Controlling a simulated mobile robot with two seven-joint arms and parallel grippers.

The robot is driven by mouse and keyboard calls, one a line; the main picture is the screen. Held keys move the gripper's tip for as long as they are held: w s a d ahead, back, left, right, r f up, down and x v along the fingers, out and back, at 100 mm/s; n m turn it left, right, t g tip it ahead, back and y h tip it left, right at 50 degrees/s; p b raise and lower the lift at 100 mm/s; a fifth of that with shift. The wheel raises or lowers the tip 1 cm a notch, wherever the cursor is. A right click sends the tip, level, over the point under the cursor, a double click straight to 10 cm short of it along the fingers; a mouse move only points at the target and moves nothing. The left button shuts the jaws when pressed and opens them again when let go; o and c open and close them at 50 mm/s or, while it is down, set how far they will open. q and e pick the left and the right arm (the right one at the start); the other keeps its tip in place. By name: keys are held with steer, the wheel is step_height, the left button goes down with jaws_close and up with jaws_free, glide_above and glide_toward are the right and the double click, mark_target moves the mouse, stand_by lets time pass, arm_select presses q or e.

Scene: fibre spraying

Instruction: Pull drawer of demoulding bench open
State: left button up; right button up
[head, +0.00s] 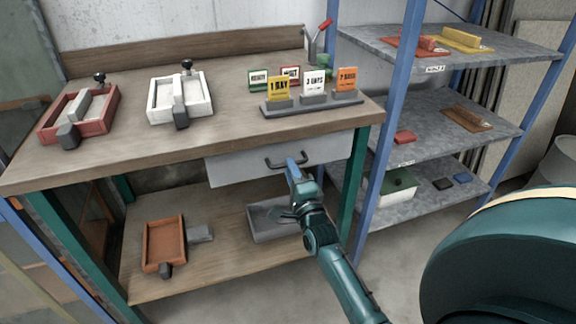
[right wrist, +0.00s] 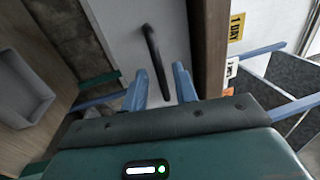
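The demoulding bench (head: 130,150) has a wooden top and green legs. Its grey drawer (head: 235,169) sits under the top at the right and looks shut; the drawer front also fills the middle of the right wrist view (right wrist: 120,35). A dark bar handle (head: 270,162) is on the drawer front and shows in the right wrist view (right wrist: 152,45). My right gripper (head: 293,164) is at the handle, its blue fingers (right wrist: 160,78) apart, one to each side of the handle's near end. I cannot tell whether they touch it. My left gripper is not in view.
On the bench top are a red mould (head: 49,127), a white mould (head: 158,117) and a stand (head: 310,105) with cards. The lower shelf holds an orange mould (head: 165,243) and a grey tray (head: 262,230). A blue-posted rack (head: 450,140) stands close at the right.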

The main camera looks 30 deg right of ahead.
steer(key=shift+x, duration=1.45)
steer(key=shift+c, duration=0.2)
jaws_close()
